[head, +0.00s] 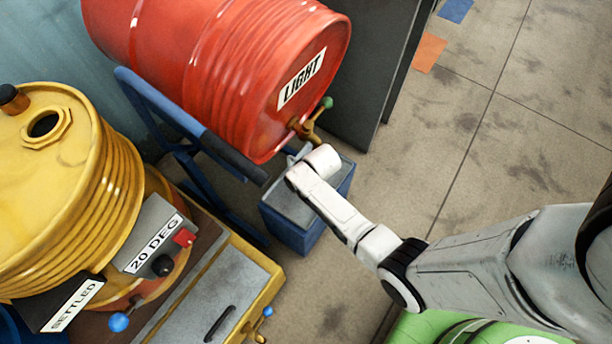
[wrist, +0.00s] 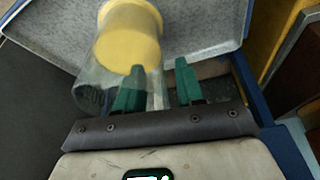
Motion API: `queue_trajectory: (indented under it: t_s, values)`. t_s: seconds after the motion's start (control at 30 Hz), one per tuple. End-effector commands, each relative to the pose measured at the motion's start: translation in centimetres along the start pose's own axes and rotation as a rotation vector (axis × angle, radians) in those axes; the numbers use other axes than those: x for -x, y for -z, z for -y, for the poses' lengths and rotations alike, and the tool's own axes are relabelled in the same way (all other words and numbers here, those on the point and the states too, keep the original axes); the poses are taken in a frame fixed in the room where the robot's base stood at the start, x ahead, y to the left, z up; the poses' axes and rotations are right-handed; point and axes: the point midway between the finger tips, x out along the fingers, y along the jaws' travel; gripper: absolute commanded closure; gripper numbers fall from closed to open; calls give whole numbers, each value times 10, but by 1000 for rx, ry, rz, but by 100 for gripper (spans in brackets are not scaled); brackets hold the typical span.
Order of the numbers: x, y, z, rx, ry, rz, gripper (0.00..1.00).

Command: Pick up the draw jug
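The draw jug (wrist: 98,72) shows in the wrist view as a clear vessel with a yellow round part, standing on a grey speckled tray surface. My gripper (wrist: 160,66) has its two green fingers apart. A narrow clear upright part, seemingly the jug's handle, shows between the fingers, closer to the left one. The left finger overlaps the jug's body in the picture; I cannot tell whether it touches. In the head view my wrist hides the jug, above the blue stand (head: 290,233) under the red drum's tap.
The red drum (head: 215,60) labelled LIGHT has a brass tap (head: 308,129) with a green knob close to my wrist. A blue frame (head: 160,100) stands left. The yellow drum (head: 60,190) and its cabinet (head: 215,295) are lower left. Floor at the right is open.

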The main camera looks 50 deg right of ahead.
Motion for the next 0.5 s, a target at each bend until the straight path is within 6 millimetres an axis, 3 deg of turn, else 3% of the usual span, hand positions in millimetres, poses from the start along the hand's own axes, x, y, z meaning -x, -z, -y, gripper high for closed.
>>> queue_trajectory:
  t_s: [0.17,0.5]
  values:
    - [0,0,0,0,0,0,62]
    - [0,0,0,0,0,1,94]
